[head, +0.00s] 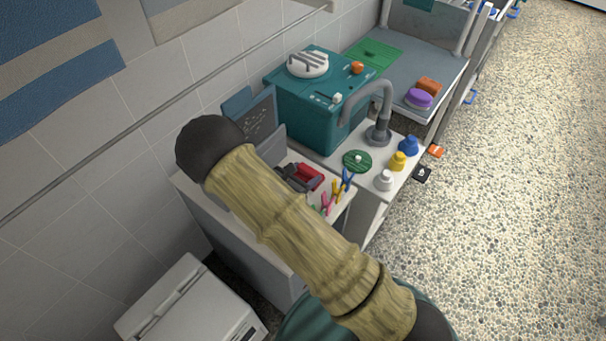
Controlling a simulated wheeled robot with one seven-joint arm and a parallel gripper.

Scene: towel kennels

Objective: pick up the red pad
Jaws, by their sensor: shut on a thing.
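The red pad (313,174) is in the head view, on or just above the white counter, right of my arm. My dark gripper (298,180) is at the pad's left side and shut on it. My arm hides most of the gripper's back and the counter to the left. I cannot tell whether the pad is clear of the surface.
Coloured clips (337,192) lie close right of the pad. A teal box (310,110) and a grey tap (379,110) stand behind. Yellow (397,161), blue (409,146) and white (384,180) bottles line the right edge. Open floor lies right.

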